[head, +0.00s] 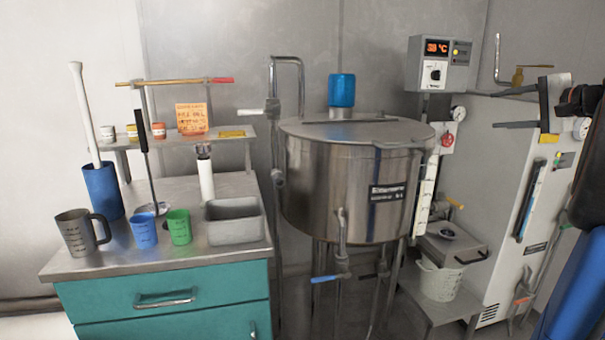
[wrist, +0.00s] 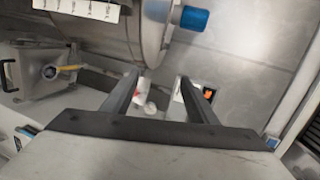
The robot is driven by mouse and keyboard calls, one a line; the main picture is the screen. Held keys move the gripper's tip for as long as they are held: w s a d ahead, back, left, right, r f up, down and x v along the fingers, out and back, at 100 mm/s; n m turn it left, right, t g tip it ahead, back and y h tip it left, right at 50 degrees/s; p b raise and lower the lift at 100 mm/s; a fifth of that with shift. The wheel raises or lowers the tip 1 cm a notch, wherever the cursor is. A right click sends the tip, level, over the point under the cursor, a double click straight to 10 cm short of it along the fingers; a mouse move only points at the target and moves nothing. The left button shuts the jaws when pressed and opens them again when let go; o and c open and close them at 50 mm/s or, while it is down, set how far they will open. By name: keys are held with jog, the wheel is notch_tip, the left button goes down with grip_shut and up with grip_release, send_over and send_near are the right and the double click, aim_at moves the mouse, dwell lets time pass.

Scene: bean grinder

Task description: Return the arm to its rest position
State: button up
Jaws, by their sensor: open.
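My gripper (head: 486,110) is at the right of the head view, raised in front of the white cabinet (head: 500,255). Its two dark fingers point left, towards the steel kettle (head: 335,190) and the temperature control box (head: 440,65). In the wrist view my gripper (wrist: 158,76) shows its fingers spread well apart, with nothing held between them. A small white and red item shows beyond the gap, apart from the fingers. Part of my arm is cut off by the right edge of the head view.
The kettle carries a blue cylinder (head: 342,90). A teal-drawered counter (head: 160,300) at left holds a grey jug (head: 82,232), a blue cup (head: 144,230) and a green cup (head: 179,227). A white basket (head: 440,280) stands on a low stand by the cabinet.

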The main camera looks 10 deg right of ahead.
jog(key=s+a+f+n+g, duration=0.35)
jog(key=a+f, duration=0.55)
jog(key=a, duration=0.5)
jog(key=s+a+f+n+g, duration=0.3)
jog(key=s+a+f+g, duration=0.15)
jog(key=a+f, duration=0.75)
jog(key=s+a+f+n+g+h, duration=0.1)
jog(key=s+a+f+n, duration=0.3)
jog(key=s+f, duration=0.4)
jog(key=s+a+f+n+g+h, duration=0.1)
jog(key=s+a+f+n, duration=0.3)
jog(key=s+f, duration=0.4)
jog(key=s+a+h, duration=0.1)
jog(key=s, duration=0.3)
jog(key=shift+a+f, duration=0.2)
jog(key=shift+f, duration=0.15)
